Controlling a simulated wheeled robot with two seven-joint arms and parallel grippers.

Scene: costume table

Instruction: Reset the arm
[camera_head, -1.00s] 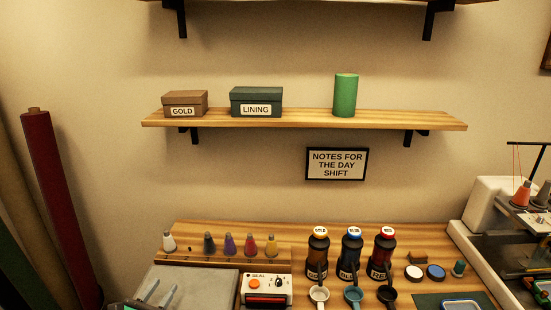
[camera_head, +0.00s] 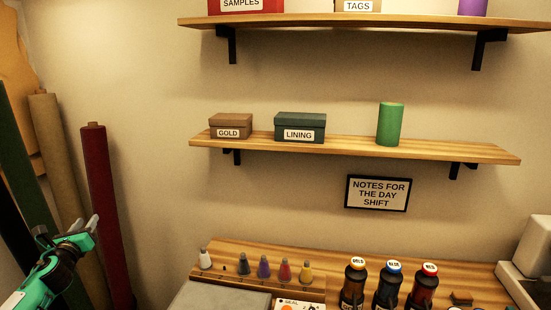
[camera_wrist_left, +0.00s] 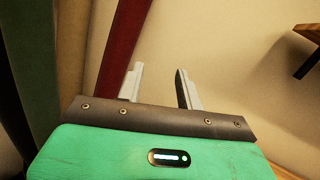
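My left gripper (camera_head: 88,230) is at the lower left of the head view, in front of the leaning fabric rolls. Its green arm comes in from the left. In the left wrist view the two fingers of this gripper (camera_wrist_left: 160,88) stand apart with nothing between them, so it is open and empty. A dark red roll (camera_head: 105,200) leans on the wall just right of the gripper in the head view; it also shows behind the left finger in the wrist view (camera_wrist_left: 124,45). My right gripper is not in view.
Tan (camera_head: 58,150) and green (camera_head: 22,165) rolls lean at the left. The wall shelf (camera_head: 450,150) bears a GOLD box (camera_head: 232,122), a LINING box (camera_head: 300,122) and a green cylinder (camera_head: 389,124). Below, the table (camera_head: 335,265) holds thread cones and several bottles. Bare wall lies between rolls and shelf.

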